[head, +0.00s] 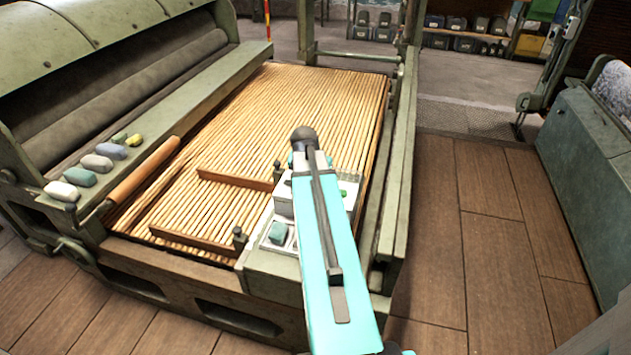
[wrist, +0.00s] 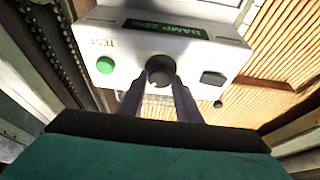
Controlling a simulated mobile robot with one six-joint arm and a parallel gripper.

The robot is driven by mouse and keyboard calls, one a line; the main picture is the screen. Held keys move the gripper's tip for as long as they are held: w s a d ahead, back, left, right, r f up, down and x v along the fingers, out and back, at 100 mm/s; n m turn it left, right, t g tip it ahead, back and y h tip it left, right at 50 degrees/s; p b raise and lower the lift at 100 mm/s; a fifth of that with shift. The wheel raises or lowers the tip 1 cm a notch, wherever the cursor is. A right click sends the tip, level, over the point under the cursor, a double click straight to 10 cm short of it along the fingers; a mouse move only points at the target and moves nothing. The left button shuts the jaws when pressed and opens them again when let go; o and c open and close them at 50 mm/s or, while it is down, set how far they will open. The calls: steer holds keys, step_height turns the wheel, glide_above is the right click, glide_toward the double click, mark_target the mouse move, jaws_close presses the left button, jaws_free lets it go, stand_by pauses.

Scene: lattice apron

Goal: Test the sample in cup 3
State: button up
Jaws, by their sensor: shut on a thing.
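In the wrist view a white tester box (wrist: 125,40) fills the upper middle. It has a dark display (wrist: 165,29) with green lettering that seems to start "DAMP"; the rest is unclear. A green button (wrist: 105,65) marked TEST is on its left and a dark button (wrist: 213,78) on its right. My gripper (wrist: 160,84) is shut on the dark round knob (wrist: 160,66) between them. In the head view my arm hides most of the box and the gripper. A grey-green sample (head: 278,232) lies in a light compartment left of my arm. I cannot make out cup numbers.
A slatted wooden bed (head: 300,110) spreads behind the arm, with low brown rails (head: 234,180) on it. Several coloured lumps (head: 97,163) lie on the green ledge at left, beside a wooden roller (head: 145,170). Plank floor (head: 500,220) is clear at right.

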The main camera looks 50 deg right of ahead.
steer(key=o, duration=1)
steer(key=shift+w+a, duration=0.1)
steer(key=shift+a, duration=0.1)
steer(key=shift+o, duration=0.3)
steer(key=shift+d, duration=0.1)
steer(key=shift+r, duration=0.1)
steer(key=b+v, duration=0.1)
steer(key=v, duration=1.2)
steer(key=shift+r+b, duration=0.3)
steer(key=shift+r, duration=0.05)
